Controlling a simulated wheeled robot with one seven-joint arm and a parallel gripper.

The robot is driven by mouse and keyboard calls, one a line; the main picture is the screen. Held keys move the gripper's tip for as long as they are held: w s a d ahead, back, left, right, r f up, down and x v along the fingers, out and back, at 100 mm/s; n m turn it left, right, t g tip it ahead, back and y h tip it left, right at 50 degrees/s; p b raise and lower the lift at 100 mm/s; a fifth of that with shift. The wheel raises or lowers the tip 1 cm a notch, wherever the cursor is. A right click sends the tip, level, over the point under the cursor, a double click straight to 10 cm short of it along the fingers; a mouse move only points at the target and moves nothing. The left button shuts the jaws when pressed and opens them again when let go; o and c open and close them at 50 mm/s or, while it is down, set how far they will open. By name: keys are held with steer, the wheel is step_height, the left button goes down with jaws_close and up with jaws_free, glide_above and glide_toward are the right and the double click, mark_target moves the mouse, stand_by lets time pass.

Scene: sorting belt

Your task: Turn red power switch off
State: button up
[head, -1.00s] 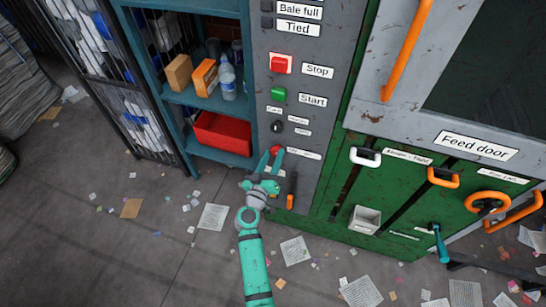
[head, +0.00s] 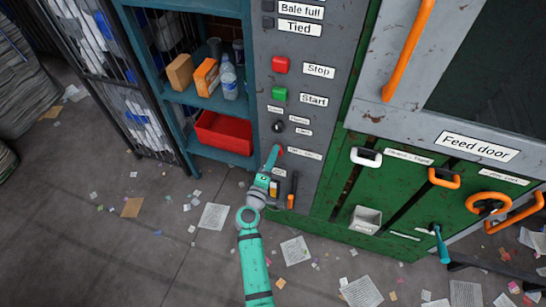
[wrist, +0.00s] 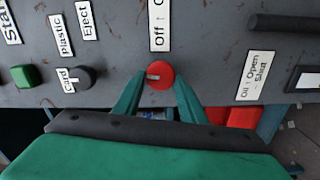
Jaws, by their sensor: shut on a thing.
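The red power switch (wrist: 161,75) is a round red knob with a pale line on its face pointing left in the wrist view. It sits beside a white label (wrist: 158,22) starting with "Off". My gripper (wrist: 154,80) has one teal finger on each side of the knob and is shut on it. In the head view my gripper (head: 275,153) is at the lower part of the grey panel (head: 306,178), and its fingers hide most of the knob; a little red (head: 280,151) shows at the tips.
Above are the black selector (head: 277,127), green Start button (head: 279,95) and red Stop button (head: 280,65). An orange-tipped lever (head: 291,201) hangs just right of my gripper. A blue shelf with a red bin (head: 222,133) stands left. Scraps litter the floor.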

steer(key=shift+n, duration=0.9)
steer(key=shift+w, duration=0.1)
steer(key=o, duration=1)
steer(key=shift+f, duration=0.1)
steer(key=v, duration=1)
steer(key=shift+s+a, duration=0.15)
steer(key=shift+s, duration=0.25)
